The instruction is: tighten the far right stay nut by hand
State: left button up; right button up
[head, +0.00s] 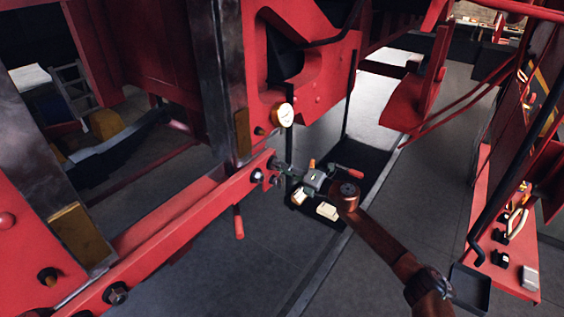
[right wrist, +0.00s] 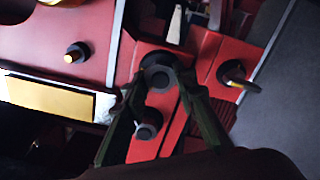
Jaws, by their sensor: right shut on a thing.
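The red stay bar (head: 170,228) runs across the lower left of the head view. Dark nuts sit at its right end, one of them a nut (head: 257,176) on the bar's face. My right gripper (head: 281,172) is at that end, its fingers reaching in from the right. In the right wrist view its green fingers (right wrist: 158,82) are closed around a dark round nut (right wrist: 159,76) on the red part. A second dark nut (right wrist: 148,126) lies lower between the fingers. The exact finger contact is hard to see. My left gripper is out of view.
A red-handled part (head: 238,222) hangs below the bar. Another nut (head: 116,293) is at the bar's near left end. A red tool shelf (head: 500,247) stands at right, with open floor before it.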

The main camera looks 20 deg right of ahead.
jog(key=shift+d+m+p, duration=0.15)
jog(key=shift+m+p, duration=4.9)
jog(key=shift+m, duration=0.95)
jog(key=shift+o, duration=0.2)
jog(key=shift+f, duration=0.15)
jog(key=o, duration=1)
jog(key=shift+o, duration=0.6)
